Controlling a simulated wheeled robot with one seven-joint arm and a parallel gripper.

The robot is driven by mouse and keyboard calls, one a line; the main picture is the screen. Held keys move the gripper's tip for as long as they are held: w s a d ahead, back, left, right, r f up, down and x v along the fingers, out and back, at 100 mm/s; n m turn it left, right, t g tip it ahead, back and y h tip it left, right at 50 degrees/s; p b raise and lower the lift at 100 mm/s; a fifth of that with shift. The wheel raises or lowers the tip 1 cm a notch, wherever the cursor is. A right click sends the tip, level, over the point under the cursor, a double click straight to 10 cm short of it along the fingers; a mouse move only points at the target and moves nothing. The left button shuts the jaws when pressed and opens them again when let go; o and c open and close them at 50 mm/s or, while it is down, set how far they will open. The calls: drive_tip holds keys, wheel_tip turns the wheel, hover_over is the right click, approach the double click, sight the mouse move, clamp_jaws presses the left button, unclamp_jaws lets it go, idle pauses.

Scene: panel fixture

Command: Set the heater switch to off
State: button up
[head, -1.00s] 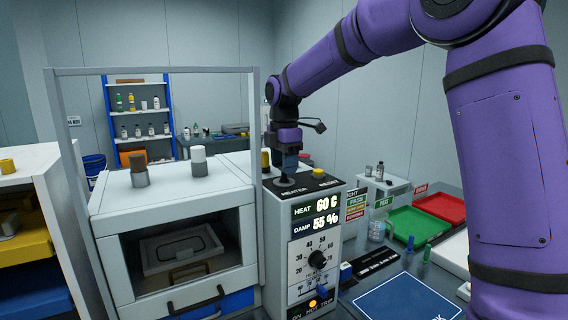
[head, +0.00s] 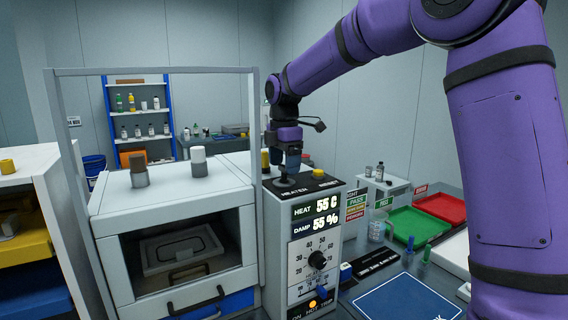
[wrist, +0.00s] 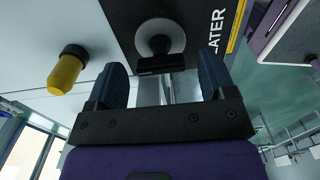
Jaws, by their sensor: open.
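The heater switch (head: 284,181) is a small dark toggle on the black top plate of the control box, behind the HEATER label. In the wrist view the switch (wrist: 160,46) shows as a dark lever on a round pale base. My gripper (head: 291,170) is just above the switch, pointing down. In the wrist view my gripper (wrist: 162,68) has its fingers spread wide, one on each side of the lever, with nothing held. Whether a finger touches the lever, and which way the lever is set, I cannot tell.
A yellow button (head: 318,173) is right of my gripper. The glass-fronted chamber (head: 180,255) stands left.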

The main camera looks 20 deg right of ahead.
wheel_tip(320, 180, up, 10)
drive_tip(key=shift+r, duration=0.25)
drive_tip(key=shift+s, duration=0.1)
idle(0.5)
drive_tip(key=s+d+m+t, duration=0.3)
drive_tip(key=s+m, duration=0.7)
drive_tip(key=s, duration=1)
drive_tip(key=s+d+f+m+t, duration=0.1)
drive_tip(key=s+f+m, duration=0.3)
drive_tip(key=s, duration=0.4)
drive_tip(key=s+d+f+m+t, duration=0.1)
drive_tip(key=s+d+f+m, duration=0.2)
drive_tip(key=s+f+m, duration=0.2)
drive_tip(key=s+m, duration=0.1)
drive_tip(key=s, duration=0.2)
drive_tip(key=shift+d, duration=0.15)
